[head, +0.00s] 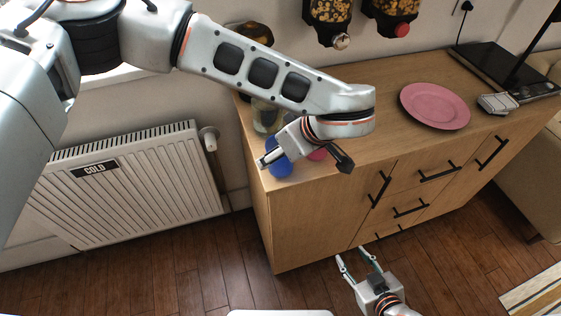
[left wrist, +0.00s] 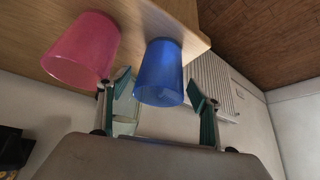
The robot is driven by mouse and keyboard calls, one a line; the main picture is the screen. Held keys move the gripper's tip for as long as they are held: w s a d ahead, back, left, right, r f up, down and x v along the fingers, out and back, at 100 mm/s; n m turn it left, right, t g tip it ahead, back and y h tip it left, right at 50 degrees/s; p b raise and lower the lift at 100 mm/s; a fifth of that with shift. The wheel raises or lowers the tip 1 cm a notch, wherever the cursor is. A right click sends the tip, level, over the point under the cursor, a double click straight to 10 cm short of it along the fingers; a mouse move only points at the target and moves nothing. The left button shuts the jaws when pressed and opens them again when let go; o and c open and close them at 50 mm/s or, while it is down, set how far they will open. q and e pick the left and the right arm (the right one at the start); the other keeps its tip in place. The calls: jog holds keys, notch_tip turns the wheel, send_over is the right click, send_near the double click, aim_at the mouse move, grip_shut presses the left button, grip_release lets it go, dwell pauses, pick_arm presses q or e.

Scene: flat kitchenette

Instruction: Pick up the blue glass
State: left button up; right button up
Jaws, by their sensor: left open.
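The blue glass (head: 281,168) stands on the wooden cabinet near its front left corner, partly hidden by my left gripper (head: 303,164) in the head view. In the left wrist view the blue glass (left wrist: 160,72) shows between the spread fingers of my left gripper (left wrist: 158,78), with a visible gap on each side. The left gripper is open and holds nothing. My right gripper (head: 351,253) is low in front of the cabinet, with its fingers apart and empty.
A pink glass (left wrist: 82,48) stands close beside the blue glass, next to one left finger. The cabinet top (head: 370,133) is clear up to a pink plate (head: 435,105). A radiator (head: 125,185) stands left of the cabinet. Two cereal dispensers (head: 327,18) hang behind.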

pick_arm(q)
jog(key=shift+w+f, duration=0.15)
jog(key=shift+f, duration=0.2)
jog(key=shift+r, duration=0.1)
jog(key=c, duration=1.4)
jog(key=shift+r, duration=0.1)
